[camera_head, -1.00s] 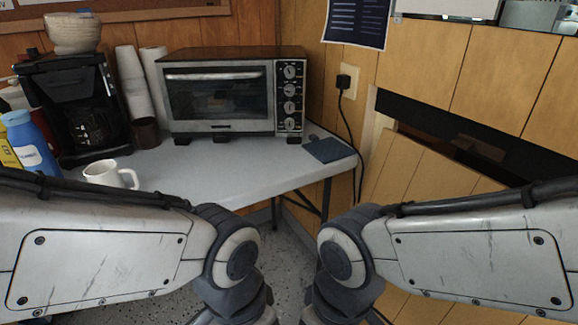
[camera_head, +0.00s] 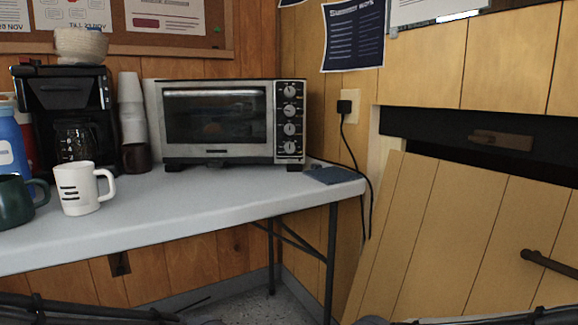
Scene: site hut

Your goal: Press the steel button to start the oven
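I cannot make out a separate steel button at this size. Neither gripper is in view. Only the dark upper edges of my arms show along the bottom of the picture, well below and in front of the oven.
The light grey table (camera_head: 190,194) is clear in front of the oven. A white mug (camera_head: 78,190), a green mug (camera_head: 17,204) and a coffee maker (camera_head: 65,112) stand at left. A blue cloth (camera_head: 333,175) lies right of the oven. A wooden panel (camera_head: 460,240) leans at right.

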